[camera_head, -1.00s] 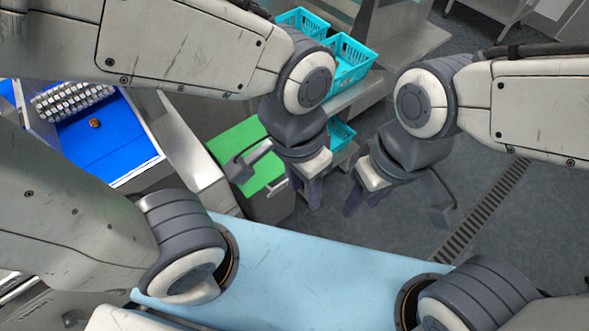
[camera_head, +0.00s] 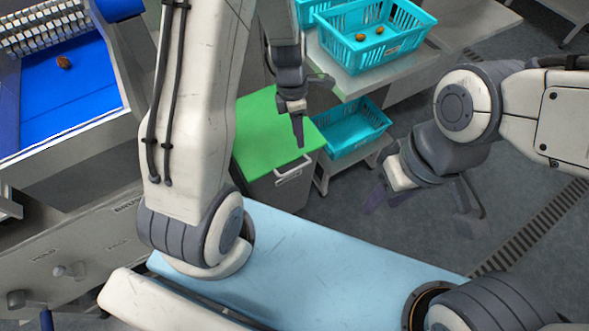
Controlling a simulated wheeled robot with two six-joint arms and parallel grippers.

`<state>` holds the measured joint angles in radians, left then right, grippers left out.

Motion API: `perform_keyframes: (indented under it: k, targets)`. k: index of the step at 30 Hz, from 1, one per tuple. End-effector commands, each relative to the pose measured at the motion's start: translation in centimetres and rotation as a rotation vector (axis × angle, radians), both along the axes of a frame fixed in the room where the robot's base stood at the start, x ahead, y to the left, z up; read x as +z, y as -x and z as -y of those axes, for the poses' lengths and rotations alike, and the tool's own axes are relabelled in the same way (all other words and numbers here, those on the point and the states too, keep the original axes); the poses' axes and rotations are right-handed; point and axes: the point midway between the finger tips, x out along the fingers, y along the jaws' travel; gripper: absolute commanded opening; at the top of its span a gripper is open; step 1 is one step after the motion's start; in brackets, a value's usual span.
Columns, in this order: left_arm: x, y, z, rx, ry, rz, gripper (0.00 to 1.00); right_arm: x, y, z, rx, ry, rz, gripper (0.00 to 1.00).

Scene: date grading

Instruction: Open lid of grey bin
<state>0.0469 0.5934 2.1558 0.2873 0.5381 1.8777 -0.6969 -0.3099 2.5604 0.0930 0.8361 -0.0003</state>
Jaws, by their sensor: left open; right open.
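The grey bin (camera_head: 287,192) stands on the floor left of the crates' stand. Its green lid (camera_head: 262,137) lies flat on top and looks closed. A pale handle (camera_head: 293,170) sticks out at the front edge. My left gripper (camera_head: 298,135) points down over the right part of the lid, behind the handle. It is open, though its fingers overlap in this view, and I cannot tell whether they touch the lid. My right gripper (camera_head: 378,197) is open and empty over the floor, to the right of the bin.
A turquoise crate (camera_head: 372,47) with several dates stands on a metal bench. Another turquoise crate (camera_head: 350,130) sits on a lower shelf beside the bin. A blue conveyor (camera_head: 65,95) with one date is at the left. Grey floor (camera_head: 420,225) lies open at right.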

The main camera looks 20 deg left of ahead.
Motion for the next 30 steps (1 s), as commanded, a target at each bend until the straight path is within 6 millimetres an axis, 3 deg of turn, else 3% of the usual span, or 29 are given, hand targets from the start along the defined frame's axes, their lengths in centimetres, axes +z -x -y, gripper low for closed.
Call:
perform_keyframes:
  k: [1,7,22,30]
  targets:
    - [-2.5,-0.2,-1.1,0.105,-0.008,-0.020,0.45,-1.4,0.0,0.0,0.000,-0.001,0.001,0.45]
    - [-5.3,-0.5,-2.6,0.301,-0.025,-0.055,0.45,-2.1,0.0,0.0,0.000,-0.001,0.001,0.45]
    - [-13.4,0.7,-1.4,0.306,-0.026,-0.058,0.45,-4.5,0.0,0.0,0.000,-0.001,0.001,0.45]
    - [-14.9,0.9,-1.1,0.303,-0.026,-0.055,0.45,-5.0,0.0,0.0,0.000,-0.001,0.001,0.45]
